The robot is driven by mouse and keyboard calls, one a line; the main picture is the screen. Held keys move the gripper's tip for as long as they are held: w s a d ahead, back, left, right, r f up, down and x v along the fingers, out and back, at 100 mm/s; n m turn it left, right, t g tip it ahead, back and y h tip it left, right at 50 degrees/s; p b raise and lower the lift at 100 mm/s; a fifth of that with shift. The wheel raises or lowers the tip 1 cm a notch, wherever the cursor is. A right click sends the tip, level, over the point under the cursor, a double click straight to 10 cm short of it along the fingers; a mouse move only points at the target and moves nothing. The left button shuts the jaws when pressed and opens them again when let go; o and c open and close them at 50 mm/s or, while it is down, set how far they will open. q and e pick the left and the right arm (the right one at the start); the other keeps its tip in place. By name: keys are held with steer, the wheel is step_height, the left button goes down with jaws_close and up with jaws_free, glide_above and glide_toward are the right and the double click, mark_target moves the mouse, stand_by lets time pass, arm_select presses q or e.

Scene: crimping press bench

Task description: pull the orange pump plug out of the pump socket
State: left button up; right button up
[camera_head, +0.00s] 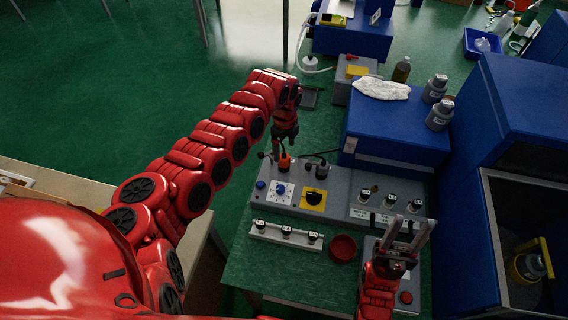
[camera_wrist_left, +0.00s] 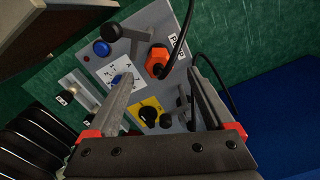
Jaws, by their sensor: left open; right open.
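The orange pump plug (camera_head: 284,161) sits upright in its socket on the grey control box (camera_head: 240,189), with a black cable from its top. In the left wrist view the orange plug (camera_wrist_left: 157,62) lies just beyond the fingertips. My left gripper (camera_head: 284,146) is over the plug from above and behind; its fingers (camera_wrist_left: 168,80) are open with nothing held between them. The socket itself is hidden under the plug. My right gripper (camera_head: 408,224) is open and empty, above the right front of the bench.
A black plug (camera_head: 321,171) with a cable stands right of the orange one. A blue knob on a white dial (camera_head: 281,190) and a black knob on yellow (camera_head: 314,198) are in front. A blue box (camera_head: 389,133) stands behind; a red dish (camera_head: 343,247) lies in front.

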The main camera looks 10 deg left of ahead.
mark_target(284, 154)
arm_select(q)
step_height(284, 154, down, 4)
steer(key=shift+f+b, duration=0.15)
steer(key=shift+b, duration=1)
steer(key=shift+s, duration=0.1)
steer(key=c, duration=0.3)
jaws_close()
steer(key=shift+r+p, duration=0.65)
steer(key=shift+r, duration=0.05)
step_height(284, 154, up, 12)
steer(key=p, duration=0.7)
